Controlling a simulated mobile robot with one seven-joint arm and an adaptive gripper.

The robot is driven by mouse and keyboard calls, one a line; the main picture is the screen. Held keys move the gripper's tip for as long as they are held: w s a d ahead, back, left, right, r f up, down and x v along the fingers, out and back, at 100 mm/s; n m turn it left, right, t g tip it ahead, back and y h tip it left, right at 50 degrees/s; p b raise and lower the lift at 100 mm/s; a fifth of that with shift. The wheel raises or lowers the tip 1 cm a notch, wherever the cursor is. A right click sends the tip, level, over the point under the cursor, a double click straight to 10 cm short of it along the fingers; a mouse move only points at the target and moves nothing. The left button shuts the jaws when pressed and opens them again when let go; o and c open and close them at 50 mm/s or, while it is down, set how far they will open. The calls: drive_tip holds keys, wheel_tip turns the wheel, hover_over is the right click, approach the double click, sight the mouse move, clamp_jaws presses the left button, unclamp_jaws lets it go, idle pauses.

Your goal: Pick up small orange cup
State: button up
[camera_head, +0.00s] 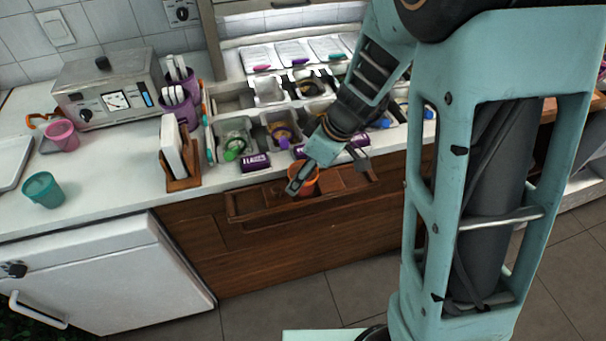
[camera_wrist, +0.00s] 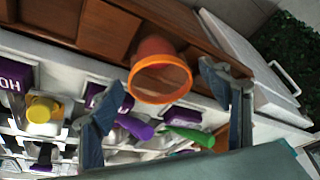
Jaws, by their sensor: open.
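The small orange cup (camera_head: 304,180) is at the open wooden drawer below the counter, partly hidden by my gripper in the head view. In the wrist view the orange cup (camera_wrist: 160,72) shows its round rim and open mouth towards the camera. My gripper (camera_head: 325,177) is open above the drawer. In the wrist view its two fingers (camera_wrist: 160,95) stand apart on either side of the cup, with visible gaps. I cannot tell how far the fingertips are from the cup in depth.
The drawer (camera_head: 245,213) has wooden dividers. On the counter stand a pink cup (camera_head: 61,134), a teal cup (camera_head: 43,190), a napkin holder (camera_head: 183,184) and a toppings rack (camera_head: 235,127) with purple labels. A white appliance (camera_head: 110,275) stands left of the drawer.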

drive_tip(key=shift+w+a+f, duration=0.1)
drive_tip(key=shift+a+f, duration=0.1)
drive_tip(key=shift+f, duration=0.35)
drive_tip(key=shift+c, duration=0.6)
drive_tip(key=c, duration=1.1)
drive_tip(key=shift+c, duration=0.2)
drive_tip(key=shift+r, duration=0.15)
